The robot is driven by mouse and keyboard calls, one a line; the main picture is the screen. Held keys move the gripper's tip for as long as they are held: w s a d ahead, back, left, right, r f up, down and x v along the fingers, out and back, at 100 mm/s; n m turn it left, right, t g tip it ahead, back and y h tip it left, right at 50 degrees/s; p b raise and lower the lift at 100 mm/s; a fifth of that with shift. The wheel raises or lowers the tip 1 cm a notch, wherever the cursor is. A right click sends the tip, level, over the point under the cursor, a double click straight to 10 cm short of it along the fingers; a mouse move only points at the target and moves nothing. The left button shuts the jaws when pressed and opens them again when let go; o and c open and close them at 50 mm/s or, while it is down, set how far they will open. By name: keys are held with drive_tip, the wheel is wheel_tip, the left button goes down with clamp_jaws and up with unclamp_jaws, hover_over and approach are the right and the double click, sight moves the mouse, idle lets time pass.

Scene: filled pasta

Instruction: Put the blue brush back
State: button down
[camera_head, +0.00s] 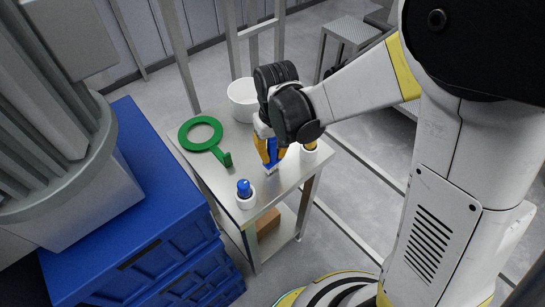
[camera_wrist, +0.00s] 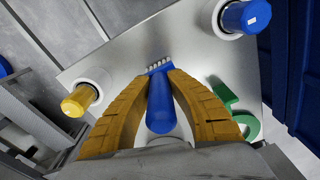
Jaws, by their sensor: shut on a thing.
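My gripper (camera_head: 268,158) is shut on the blue brush (camera_head: 271,169), over the small metal table (camera_head: 222,185). In the wrist view, my yellow fingers (camera_wrist: 160,76) clasp the blue brush (camera_wrist: 160,105) from both sides. Its pale bristles point away from my wrist, and its rounded handle end lies between the fingers. I cannot tell whether the bristles touch the table. A white round holder (camera_head: 246,201) with a blue upright piece (camera_head: 244,187) stands at the table's near corner. Another white holder (camera_head: 309,152) with a yellow piece (camera_head: 310,145) stands at the right edge.
A green ring-shaped tool (camera_head: 187,133) lies on the table's left side. A white bucket (camera_head: 240,98) stands at the back. Stacked blue crates (camera_head: 150,230) stand left of the table. A brown box (camera_head: 268,222) sits on the lower shelf.

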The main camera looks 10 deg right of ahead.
sight(274, 139)
drive_tip(key=shift+f, duration=0.4)
drive_tip(key=c, duration=1.4)
unclamp_jaws()
drive_tip(key=shift+o, duration=0.2)
drive_tip(key=r+p, duration=0.1)
drive_tip(key=r, duration=0.3)
drive_tip(key=r+p, duration=0.2)
drive_tip(key=r, duration=0.2)
drive_tip(key=r+p, duration=0.1)
drive_tip(key=r, duration=0.3)
drive_tip(key=shift+s+d+r, duration=0.1)
drive_tip(key=shift+s+d, duration=0.1)
drive_tip(key=shift+s, duration=0.05)
drive_tip(key=s+d+r+m+t, duration=0.3)
drive_tip(key=s+d+r+t, duration=0.3)
drive_tip(key=d, duration=0.7)
drive_tip(key=s+r, duration=0.2)
drive_tip(key=s, duration=0.2)
drive_tip(key=shift+s+r+m+t, duration=0.15)
drive_tip(key=shift+r+m+t, duration=0.15)
drive_tip(key=shift+t, duration=0.1)
